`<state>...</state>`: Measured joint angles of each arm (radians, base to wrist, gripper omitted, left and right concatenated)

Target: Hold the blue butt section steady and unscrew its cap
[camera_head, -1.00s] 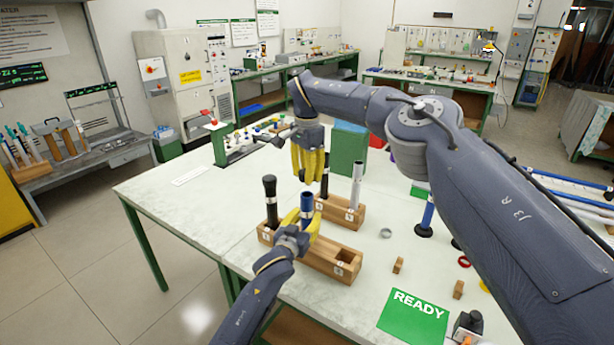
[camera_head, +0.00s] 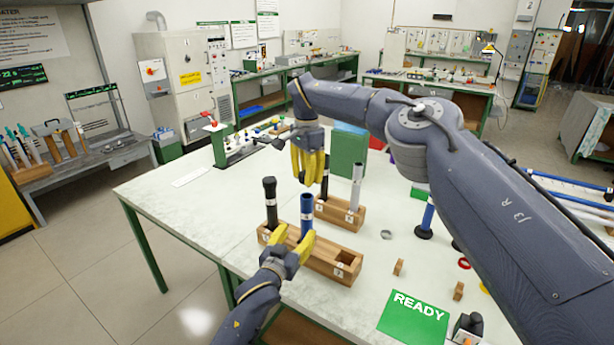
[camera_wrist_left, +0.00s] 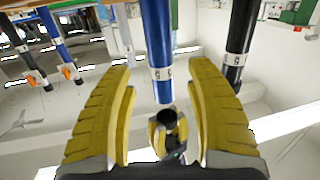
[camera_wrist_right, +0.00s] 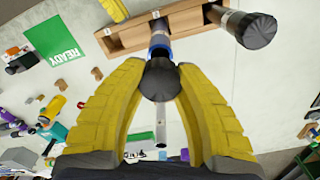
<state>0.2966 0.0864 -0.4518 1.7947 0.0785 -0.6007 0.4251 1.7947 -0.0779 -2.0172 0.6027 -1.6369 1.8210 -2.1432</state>
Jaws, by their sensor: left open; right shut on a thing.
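The blue butt section (camera_head: 307,209) stands upright in the front wooden rack (camera_head: 320,258). Its upper end shows uncapped in the head view and the left wrist view (camera_wrist_left: 157,50). My left gripper (camera_head: 293,245) is open, just in front of the blue section and apart from it. Its fingers show spread in the left wrist view (camera_wrist_left: 160,75). My right gripper (camera_head: 308,172) is above the blue section, shut on a dark cap (camera_wrist_right: 161,80). The cap also shows in the left wrist view (camera_wrist_left: 170,118), apart from the blue end. The head view hides the cap.
A black section (camera_head: 270,203) stands in the same rack, left of the blue one. A second rack (camera_head: 340,212) behind holds a silver section (camera_head: 357,186) and a dark one. A green READY mat (camera_head: 413,318), small blocks and rings lie to the right.

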